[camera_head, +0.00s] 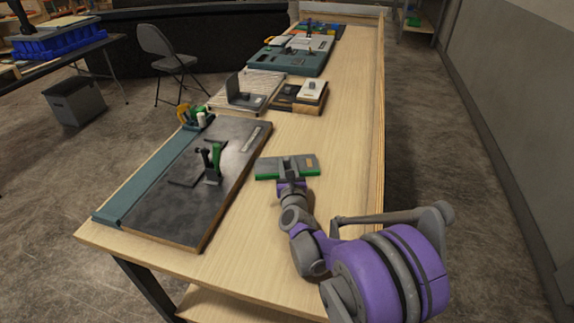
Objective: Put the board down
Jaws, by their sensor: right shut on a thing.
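The board (303,161) is a small grey-green rectangle with a bright green front edge and a small orange mark at its right. It is at the middle of the long wooden table, right of the dark work panel. My right gripper (290,172) is shut on the board at about its middle, reaching in from the front. The board looks level. I cannot tell whether it touches the tabletop or is slightly above it. The gripper fingers are partly hidden by my purple wrist. My left gripper is not in view.
A dark panel (150,215) with a green clamp (213,165) lies on the table (270,225) at left. A grey slatted tray (270,88), a small box (311,92) and teal mats (288,62) stand farther back. The table is bare right of the board, up to a raised edge (376,130).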

